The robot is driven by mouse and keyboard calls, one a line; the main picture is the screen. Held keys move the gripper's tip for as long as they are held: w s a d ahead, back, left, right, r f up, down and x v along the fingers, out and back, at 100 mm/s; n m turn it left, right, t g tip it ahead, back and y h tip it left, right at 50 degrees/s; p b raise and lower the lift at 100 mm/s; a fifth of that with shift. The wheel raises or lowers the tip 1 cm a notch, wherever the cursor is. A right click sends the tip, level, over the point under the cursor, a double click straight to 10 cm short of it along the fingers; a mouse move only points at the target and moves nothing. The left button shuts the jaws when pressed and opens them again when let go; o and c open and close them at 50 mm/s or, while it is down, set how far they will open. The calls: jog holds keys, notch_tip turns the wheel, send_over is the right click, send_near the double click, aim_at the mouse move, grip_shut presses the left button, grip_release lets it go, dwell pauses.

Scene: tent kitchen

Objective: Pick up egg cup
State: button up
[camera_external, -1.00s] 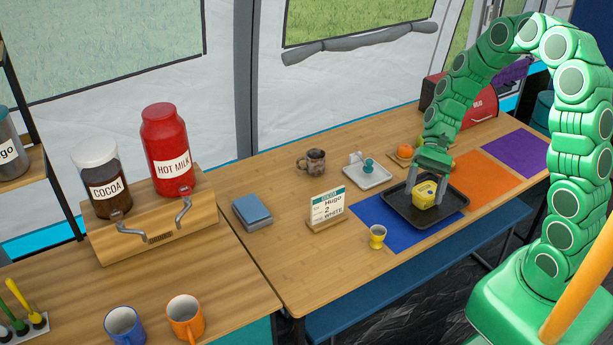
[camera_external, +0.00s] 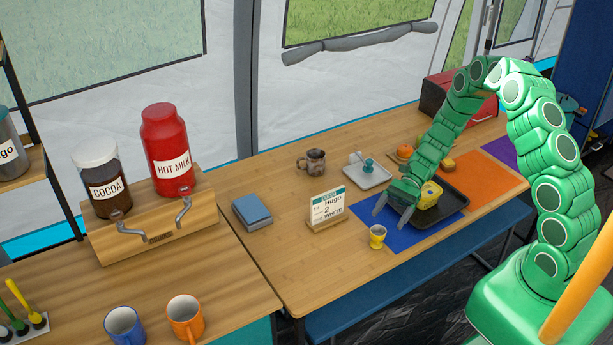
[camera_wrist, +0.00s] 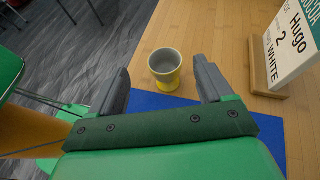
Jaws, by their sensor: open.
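The egg cup (camera_external: 377,237) is small and yellow with a grey inside. My gripper (camera_external: 394,206) is open and empty. In the external view it is above the blue mat, behind and a little right of the egg cup, apart from it.
A black tray (camera_external: 452,211) with a yellow box (camera_external: 430,194) lies right of my gripper. The order card (camera_external: 327,207) on its wooden stand is left of the egg cup. A white tray (camera_external: 367,178) and a brown mug (camera_external: 315,162) stand behind. The table's front edge is close.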

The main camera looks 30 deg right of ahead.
aim_at(374, 237)
jog(key=shift+w+f+m, duration=0.3)
jog(key=shift+f+m, duration=0.1)
jog(key=shift+f, duration=0.5)
jog(key=shift+x, duration=3.85)
jog(key=shift+r, duration=0.15)
jog(key=c, duration=1.1)
jog(key=shift+r, duration=0.1)
